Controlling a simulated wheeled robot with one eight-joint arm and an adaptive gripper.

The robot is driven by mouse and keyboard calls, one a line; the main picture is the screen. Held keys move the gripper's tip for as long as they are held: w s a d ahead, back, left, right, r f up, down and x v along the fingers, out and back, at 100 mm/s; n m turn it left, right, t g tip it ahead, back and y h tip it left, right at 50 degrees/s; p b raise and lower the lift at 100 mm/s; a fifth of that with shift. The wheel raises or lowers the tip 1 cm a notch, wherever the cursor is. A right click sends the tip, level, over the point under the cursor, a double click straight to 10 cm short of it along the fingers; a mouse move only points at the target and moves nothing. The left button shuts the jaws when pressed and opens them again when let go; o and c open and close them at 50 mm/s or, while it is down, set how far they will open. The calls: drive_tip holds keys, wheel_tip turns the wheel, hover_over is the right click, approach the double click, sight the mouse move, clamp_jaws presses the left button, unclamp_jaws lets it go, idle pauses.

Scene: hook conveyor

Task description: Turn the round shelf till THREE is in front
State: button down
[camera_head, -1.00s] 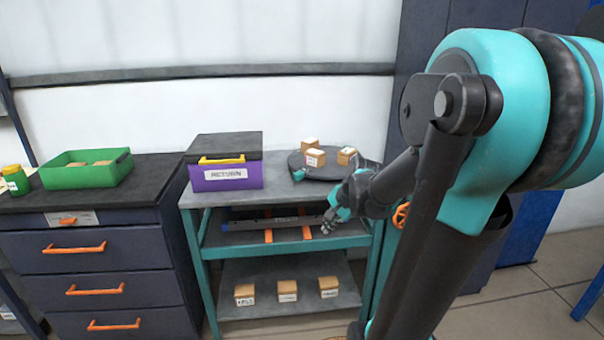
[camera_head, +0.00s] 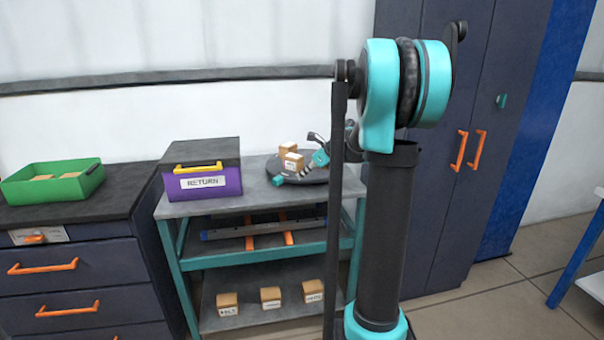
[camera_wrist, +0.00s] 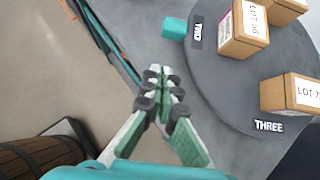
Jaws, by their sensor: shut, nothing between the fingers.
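The round shelf (camera_head: 318,173) is a dark grey disc on top of the trolley, partly hidden by my arm. In the wrist view its rim (camera_wrist: 212,88) curves down the right side. The THREE label (camera_wrist: 269,126) is on the rim at lower right, and another label (camera_wrist: 196,36), apparently TWO, is at the top. A teal block (camera_wrist: 174,28) sits at the rim beside that upper label; it also shows in the head view (camera_head: 278,180). My gripper (camera_wrist: 161,74) is shut and empty, left of the rim over the grey trolley top, apart from the teal block.
Cardboard boxes (camera_wrist: 243,30) stand on the disc, one (camera_wrist: 290,93) behind THREE. A purple RETURN box (camera_head: 205,184) stands left of the disc. A green tray (camera_head: 55,190) is on the drawer cabinet. Several boxes (camera_head: 270,297) sit on the trolley's lowest shelf. A dark cabinet (camera_head: 470,110) stands right.

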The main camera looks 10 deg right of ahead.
sight(278, 183)
drive_tip(key=x, duration=0.7)
drive_tip(key=shift+w+a+r, duration=0.1)
drive_tip(key=shift+w+a, duration=0.75)
drive_tip(key=shift+a, duration=0.05)
drive_tip(key=shift+w+a, duration=0.5)
drive_tip(key=shift+w, duration=0.05)
drive_tip(key=shift+a, duration=0.1)
